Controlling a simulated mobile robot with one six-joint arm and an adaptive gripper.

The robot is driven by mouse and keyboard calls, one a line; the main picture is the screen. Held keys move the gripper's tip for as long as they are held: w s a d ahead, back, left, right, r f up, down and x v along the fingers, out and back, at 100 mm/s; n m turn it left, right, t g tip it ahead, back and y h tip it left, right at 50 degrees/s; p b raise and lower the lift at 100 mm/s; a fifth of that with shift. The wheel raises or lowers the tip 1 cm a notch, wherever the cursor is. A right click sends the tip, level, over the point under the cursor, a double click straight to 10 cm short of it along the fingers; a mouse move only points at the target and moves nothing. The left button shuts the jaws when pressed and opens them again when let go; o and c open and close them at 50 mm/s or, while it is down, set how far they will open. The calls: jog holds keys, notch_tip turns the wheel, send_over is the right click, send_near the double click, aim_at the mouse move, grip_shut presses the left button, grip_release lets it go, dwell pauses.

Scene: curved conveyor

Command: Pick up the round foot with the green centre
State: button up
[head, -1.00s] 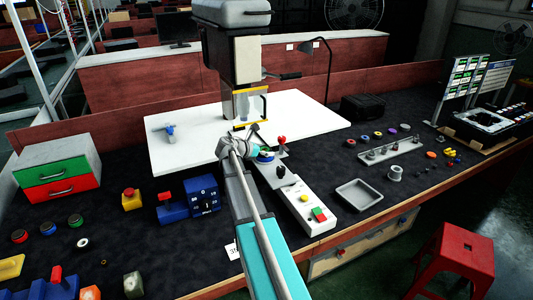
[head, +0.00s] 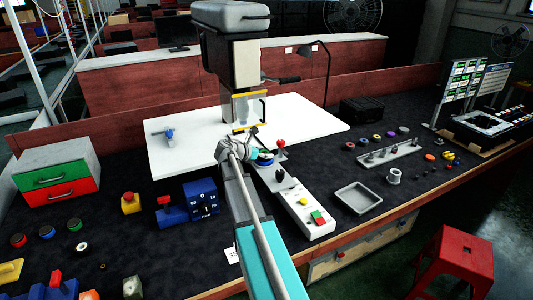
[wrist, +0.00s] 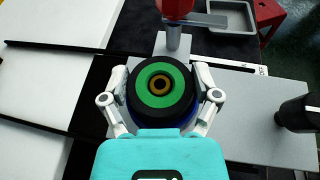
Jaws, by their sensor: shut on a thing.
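A black round foot with a green centre (wrist: 160,86) and a brownish hole in its middle sits between my fingers in the wrist view. My gripper (wrist: 162,80) is shut on it, one finger on each side. A blue round part (wrist: 190,118) shows just under its rim. In the head view my gripper (head: 252,148) is over the grey base of the press, and the foot is hard to make out, with some blue beside it. Another dark round foot with a green centre (head: 75,225) lies on the table at left.
Red-centred (head: 18,240) and blue-centred (head: 47,232) feet lie at left. The tall press (head: 232,60) stands behind my gripper. A red knob (head: 281,143) and a white button box (head: 306,212) are close at right. A grey tray (head: 358,198) lies farther right.

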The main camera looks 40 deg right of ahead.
notch_tip(320, 180, up, 2)
jog(key=shift+r+p, duration=0.1)
jog(key=shift+p, duration=0.8)
jog(key=s+d+r+p, duration=0.2)
jog(key=s+r+p, duration=0.8)
jog(key=s, duration=0.3)
jog(key=shift+s+d+r, duration=0.2)
jog(key=shift+s, duration=0.2)
